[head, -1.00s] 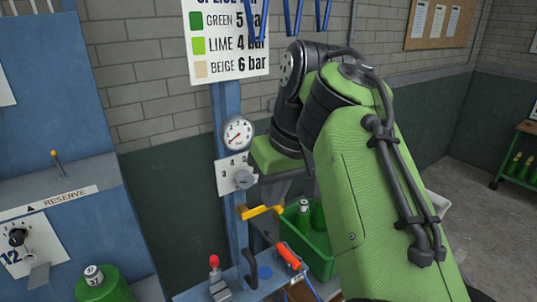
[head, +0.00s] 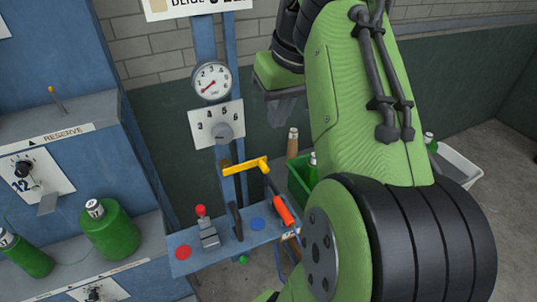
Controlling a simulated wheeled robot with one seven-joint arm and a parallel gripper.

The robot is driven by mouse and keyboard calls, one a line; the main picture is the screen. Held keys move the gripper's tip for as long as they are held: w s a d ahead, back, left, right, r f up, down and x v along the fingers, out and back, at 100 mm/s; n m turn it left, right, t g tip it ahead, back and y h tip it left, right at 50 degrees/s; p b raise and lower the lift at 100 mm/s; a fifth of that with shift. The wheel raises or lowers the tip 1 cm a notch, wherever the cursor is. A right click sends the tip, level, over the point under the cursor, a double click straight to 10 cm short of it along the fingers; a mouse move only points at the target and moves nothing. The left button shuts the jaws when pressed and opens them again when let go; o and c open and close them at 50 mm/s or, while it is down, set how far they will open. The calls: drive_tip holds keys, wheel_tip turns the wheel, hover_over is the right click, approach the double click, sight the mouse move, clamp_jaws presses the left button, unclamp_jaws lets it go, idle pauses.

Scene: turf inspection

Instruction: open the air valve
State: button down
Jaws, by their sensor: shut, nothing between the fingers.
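The air valve seems to be the yellow lever (head: 246,166) on the blue post, lying roughly level across it. Above it are a grey regulator knob (head: 222,132) on a white plate marked 3 to 6 and a round pressure gauge (head: 212,82), its needle toward the lower left. My gripper (head: 276,116) is at the end of the green arm, right of the knob plate and above the lever, apart from both. It looks shut and empty; my arm partly hides it.
A blue bench (head: 225,248) below the lever carries a red-knobbed toggle (head: 204,226), a black upright handle (head: 236,220) and an orange-red handle (head: 283,209). A green crate (head: 299,188) stands behind. Green bottles (head: 109,229) sit on the left blue shelf.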

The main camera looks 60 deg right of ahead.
sight(264, 164)
drive_tip(key=x, duration=0.3)
drive_tip(key=a+b+x, duration=0.1)
drive_tip(key=x, duration=0.3)
drive_tip(key=b+x, duration=0.1)
drive_tip(key=x, duration=0.2)
drive_tip(key=shift+s+a+f, duration=0.15)
drive_tip(key=shift+s+f, duration=0.1)
drive_tip(key=shift+f, duration=0.15)
